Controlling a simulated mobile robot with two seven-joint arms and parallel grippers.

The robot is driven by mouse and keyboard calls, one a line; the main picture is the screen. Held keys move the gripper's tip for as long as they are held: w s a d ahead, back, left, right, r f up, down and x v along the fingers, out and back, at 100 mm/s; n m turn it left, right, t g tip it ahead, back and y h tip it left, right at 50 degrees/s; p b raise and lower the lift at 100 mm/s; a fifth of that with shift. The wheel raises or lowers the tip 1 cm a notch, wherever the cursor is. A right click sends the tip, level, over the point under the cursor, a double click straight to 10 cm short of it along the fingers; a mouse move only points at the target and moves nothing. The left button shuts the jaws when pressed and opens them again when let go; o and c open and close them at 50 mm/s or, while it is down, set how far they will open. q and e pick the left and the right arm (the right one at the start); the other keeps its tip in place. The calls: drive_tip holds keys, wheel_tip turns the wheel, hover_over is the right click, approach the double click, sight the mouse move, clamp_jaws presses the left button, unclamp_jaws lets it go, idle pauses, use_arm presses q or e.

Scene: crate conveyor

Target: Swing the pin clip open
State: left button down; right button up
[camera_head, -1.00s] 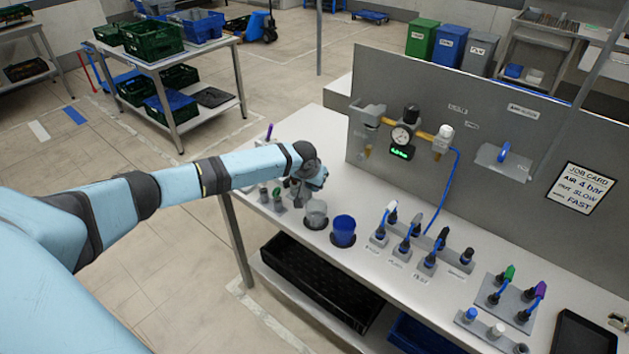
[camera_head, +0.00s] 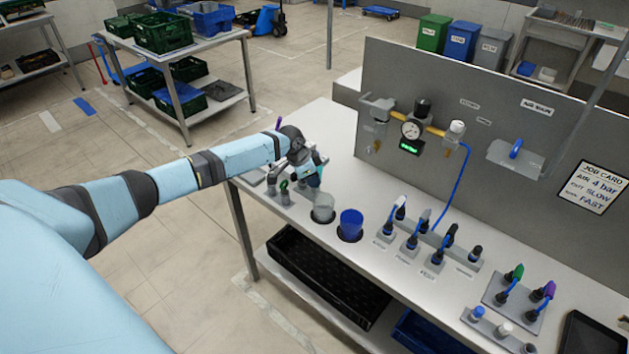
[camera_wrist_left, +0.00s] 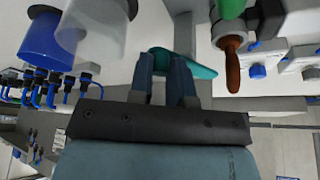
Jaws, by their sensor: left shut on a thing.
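In the wrist view my left gripper (camera_wrist_left: 168,75) is shut on a teal, rounded part (camera_wrist_left: 202,70), which shows between and beyond the fingers. I cannot tell for sure whether this is the pin clip. In the head view my left gripper (camera_head: 308,178) is low over the far left end of the bench, behind the clear cup. There the part it holds is too small and covered to make out. My right gripper is not in view.
The clear cup (camera_head: 323,207) and blue cup (camera_head: 350,224) stand close by on the bench. A brown handle with a green end (camera_wrist_left: 232,70) is right of the fingers. Blue hoses on stands (camera_head: 412,237) line the bench front; a grey panel (camera_head: 470,85) rises behind.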

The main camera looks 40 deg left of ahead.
use_arm(q)
drive_tip(key=shift+a+m, duration=0.1)
drive_tip(key=shift+m, duration=0.4)
drive_tip(key=c, duration=1.1)
unclamp_jaws()
drive_tip(key=v, duration=0.4)
drive_tip(key=b+v, duration=0.1)
drive_tip(key=v, duration=0.4)
drive_tip(key=b+v, duration=0.1)
drive_tip(key=v, duration=0.3)
drive_tip(key=shift+w+a+r, duration=0.15)
drive_tip(key=shift+a+r, duration=0.15)
drive_tip(key=shift+r, duration=0.1)
